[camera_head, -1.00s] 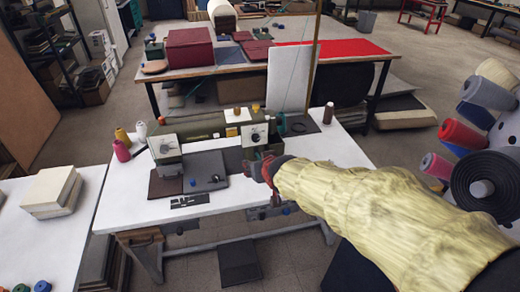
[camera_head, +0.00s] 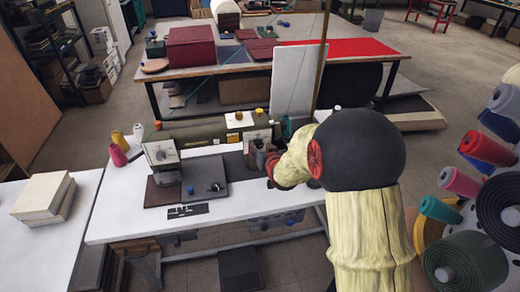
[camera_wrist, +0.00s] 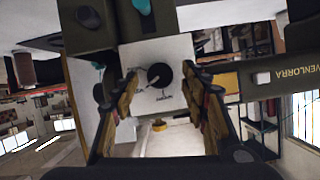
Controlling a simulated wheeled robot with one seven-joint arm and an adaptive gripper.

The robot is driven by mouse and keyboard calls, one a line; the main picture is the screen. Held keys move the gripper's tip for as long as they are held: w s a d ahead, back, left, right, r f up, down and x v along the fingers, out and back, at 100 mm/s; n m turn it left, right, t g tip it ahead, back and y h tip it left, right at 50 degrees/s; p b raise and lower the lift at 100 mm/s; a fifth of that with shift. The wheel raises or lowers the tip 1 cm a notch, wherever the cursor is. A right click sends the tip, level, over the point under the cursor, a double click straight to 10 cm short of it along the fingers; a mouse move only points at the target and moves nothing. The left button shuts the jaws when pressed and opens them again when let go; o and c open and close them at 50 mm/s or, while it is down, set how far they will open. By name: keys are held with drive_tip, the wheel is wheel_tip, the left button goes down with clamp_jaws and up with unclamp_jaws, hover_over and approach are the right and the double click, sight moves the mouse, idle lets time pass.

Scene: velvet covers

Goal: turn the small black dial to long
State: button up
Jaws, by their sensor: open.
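The small black dial (camera_wrist: 159,75) sits on a white face plate (camera_wrist: 178,50) of the sewing machine, and its pale pointer mark points toward the lower left of the wrist picture. Small lettering beside and below it is too small to read. My gripper (camera_wrist: 160,90) is open, with one finger on each side of the dial in the picture; I cannot tell whether either touches it. In the head view, my gripper (camera_head: 269,163) is at the right end of the olive green sewing machine (camera_head: 205,132) and hides part of that plate.
The machine stands on a white table (camera_head: 125,205). Thread spools (camera_head: 118,155) stand at the left. A dark pad (camera_head: 205,180) lies in front. Large colored spools (camera_head: 460,183) crowd the right side.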

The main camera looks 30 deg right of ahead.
drive_tip(key=shift+w+d+f, duration=0.15)
drive_tip(key=shift+w+f, duration=0.15)
drive_tip(key=shift+w, duration=0.3)
drive_tip(key=c, duration=0.3)
drive_tip(key=c, duration=0.7)
drive_tip(key=shift+c, duration=0.8)
